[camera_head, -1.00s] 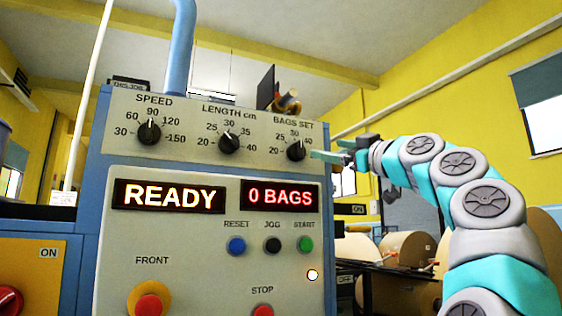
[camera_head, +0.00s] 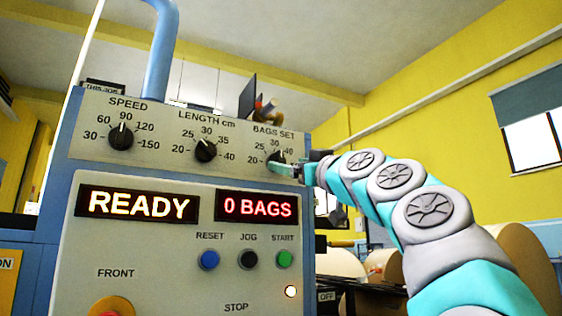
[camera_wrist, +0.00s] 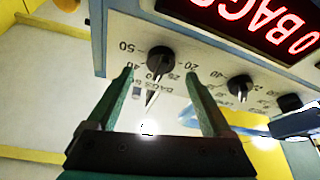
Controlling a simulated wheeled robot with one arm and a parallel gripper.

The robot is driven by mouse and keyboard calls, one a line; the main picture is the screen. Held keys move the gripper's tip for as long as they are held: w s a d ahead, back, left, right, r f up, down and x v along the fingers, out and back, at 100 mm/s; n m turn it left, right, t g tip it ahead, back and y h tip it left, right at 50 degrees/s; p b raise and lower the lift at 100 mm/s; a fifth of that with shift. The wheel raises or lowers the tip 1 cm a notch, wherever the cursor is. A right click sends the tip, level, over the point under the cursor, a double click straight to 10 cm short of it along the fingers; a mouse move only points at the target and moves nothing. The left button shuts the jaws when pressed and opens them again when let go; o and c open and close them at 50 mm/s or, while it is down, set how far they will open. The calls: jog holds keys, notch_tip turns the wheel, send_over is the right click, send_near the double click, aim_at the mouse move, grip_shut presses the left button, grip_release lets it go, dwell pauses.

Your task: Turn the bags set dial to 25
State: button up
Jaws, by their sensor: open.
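The black BAGS SET dial (camera_head: 277,158) is at the upper right of the grey panel, partly hidden by my gripper in the head view. My gripper (camera_head: 284,168) is open in front of it, reaching in from the right. In the wrist view, the picture is upside down and the dial (camera_wrist: 160,62) sits between the tips of my two green fingers (camera_wrist: 159,72). A gap shows on both sides of the knob. Its pointer looks roughly upward on the panel; I cannot read the exact setting.
The LENGTH dial (camera_head: 205,150) and SPEED dial (camera_head: 121,137) are to the left on the same panel. Below are the READY display (camera_head: 137,204), the 0 BAGS display (camera_head: 257,207), and the RESET (camera_head: 209,260), JOG (camera_head: 248,260) and START (camera_head: 284,259) buttons.

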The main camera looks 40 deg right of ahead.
aim_at(283, 162)
jog(key=shift+p+x, duration=0.45)
jog(key=shift+x, duration=1.7)
jog(key=shift+f, duration=0.1)
grip_shut()
jog(key=shift+a, duration=0.1)
jog(key=shift+n+y, duration=0.4)
jog(key=shift+n+y+b, duration=0.3)
jog(key=shift+n+y, duration=0.1)
jog(key=shift+n, duration=0.5)
jog(key=shift+n+y, duration=0.4)
jog(key=shift+n, duration=0.2)
jog(key=shift+p, duration=0.3)
